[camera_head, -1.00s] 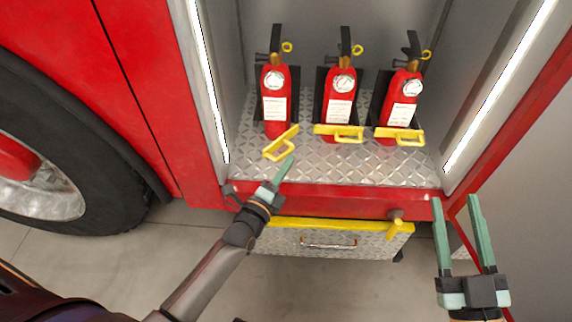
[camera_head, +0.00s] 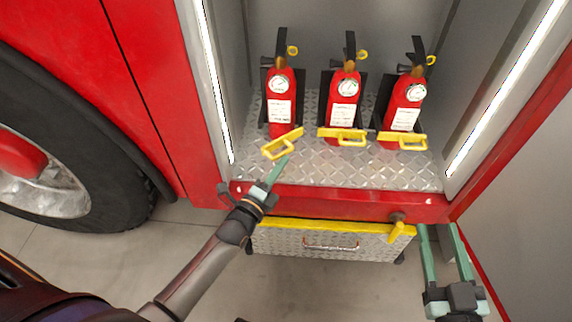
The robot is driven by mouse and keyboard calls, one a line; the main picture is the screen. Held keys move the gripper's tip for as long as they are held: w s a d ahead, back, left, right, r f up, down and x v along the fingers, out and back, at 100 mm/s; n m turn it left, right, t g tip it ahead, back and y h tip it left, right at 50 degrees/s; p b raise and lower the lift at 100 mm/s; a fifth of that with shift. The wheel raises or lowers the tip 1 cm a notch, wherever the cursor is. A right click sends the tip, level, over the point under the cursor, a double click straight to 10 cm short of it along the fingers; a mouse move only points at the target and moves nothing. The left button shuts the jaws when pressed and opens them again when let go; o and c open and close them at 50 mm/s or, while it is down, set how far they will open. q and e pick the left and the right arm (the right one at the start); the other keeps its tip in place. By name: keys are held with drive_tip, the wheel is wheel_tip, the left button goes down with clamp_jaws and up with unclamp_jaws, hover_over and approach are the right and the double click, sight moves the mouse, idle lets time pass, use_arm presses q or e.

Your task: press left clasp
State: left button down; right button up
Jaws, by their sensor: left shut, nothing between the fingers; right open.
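My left gripper (camera_head: 285,161) is shut and empty. Its fingertips are over the front edge of the tread-plate compartment floor (camera_head: 330,165), just below the leftmost yellow bracket. On the bumper's right side I see one clasp with a yellow lever (camera_head: 397,229). No left clasp can be made out; my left wrist covers the left end of the bumper. The bumper drawer (camera_head: 290,240) has a yellow top edge and a metal handle (camera_head: 331,246). My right gripper (camera_head: 438,227) is open and empty, at the lower right beside the bumper's right end.
Three red fire extinguishers (camera_head: 280,90) stand in black holders in the compartment. Yellow brackets (camera_head: 342,135) sit at their bases; the left one is tilted. A large wheel (camera_head: 40,180) is at left. Grey floor (camera_head: 300,290) is clear below the bumper.

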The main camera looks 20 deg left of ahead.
sight(271, 149)
use_arm(q)
drive_tip(key=a, duration=0.2)
drive_tip(key=shift+w+a+r+p, duration=0.1)
drive_tip(key=shift+w+a+p, duration=0.1)
drive_tip(key=shift+a+p, duration=0.2)
drive_tip(key=shift+w+a, duration=0.15)
drive_tip(key=shift+a, duration=0.2)
drive_tip(key=shift+w+a, duration=0.25)
drive_tip(key=shift+a, duration=0.4)
drive_tip(key=shift+w+a, duration=0.35)
drive_tip(key=shift+a, duration=0.3)
use_arm(e)
drive_tip(key=shift+s+d+f+m+g+h, duration=0.15)
drive_tip(key=shift+f+g, duration=0.2)
drive_tip(key=shift+f, duration=0.5)
drive_tip(key=shift+s+a+f+m+g+h, duration=0.15)
drive_tip(key=shift+f+g, duration=0.25)
drive_tip(key=shift+f, duration=0.45)
drive_tip(key=shift+s+d+f+m+g+h, duration=0.1)
drive_tip(key=shift+f+g+h, duration=0.2)
drive_tip(key=shift+f, duration=0.55)
drive_tip(key=shift+r, duration=0.1)
